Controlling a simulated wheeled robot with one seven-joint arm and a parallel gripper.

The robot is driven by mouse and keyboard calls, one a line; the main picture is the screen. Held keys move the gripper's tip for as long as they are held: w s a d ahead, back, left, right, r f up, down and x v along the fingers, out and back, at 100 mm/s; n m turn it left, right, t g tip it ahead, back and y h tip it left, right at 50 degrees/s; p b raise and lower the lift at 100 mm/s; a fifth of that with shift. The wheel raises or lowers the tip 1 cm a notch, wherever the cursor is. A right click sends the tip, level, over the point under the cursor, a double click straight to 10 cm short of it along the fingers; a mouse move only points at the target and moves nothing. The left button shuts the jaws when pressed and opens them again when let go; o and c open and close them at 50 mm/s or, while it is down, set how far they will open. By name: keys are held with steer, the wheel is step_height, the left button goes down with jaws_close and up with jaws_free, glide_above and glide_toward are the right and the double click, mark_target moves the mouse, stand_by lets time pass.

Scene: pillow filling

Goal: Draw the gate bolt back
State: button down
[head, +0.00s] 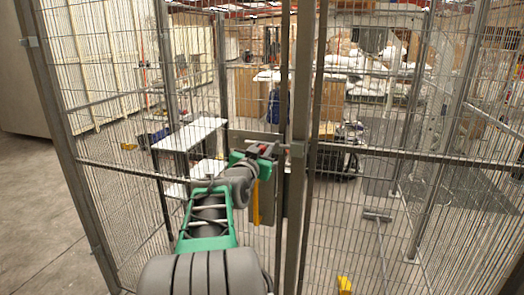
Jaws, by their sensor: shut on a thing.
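The wire mesh gate (228,85) stands in front of me and meets a grey post (301,80) near the middle of the head view.
A yellow upright bar (256,203) is on the gate below my gripper, beside a grey plate (267,205). Behind the mesh are a white-topped table (192,133), cardboard boxes (247,92) and a long-handled floor tool (378,214). Open concrete floor (35,215) lies at left.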

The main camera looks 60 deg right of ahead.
mark_target(246, 142)
steer(key=shift+w+f+b, duration=0.2)
steer(key=shift+w+b, duration=0.05)
steer(key=shift+b, duration=0.1)
steer(key=w+b, duration=0.1)
steer(key=w, duration=0.1)
steer(key=w+b, duration=0.1)
steer(key=b, duration=0.1)
steer(key=w+a+b, duration=0.1)
steer(key=w, duration=0.1)
steer(key=shift+w, duration=0.3)
steer(key=shift+w+r, duration=0.1)
steer(key=shift+r, duration=0.1)
steer(key=c, duration=1.1)
jaws_free()
steer(key=shift+w+a, duration=0.1)
steer(key=shift+w, duration=0.05)
steer(key=shift+c, duration=0.2)
steer(key=shift+o, duration=0.3)
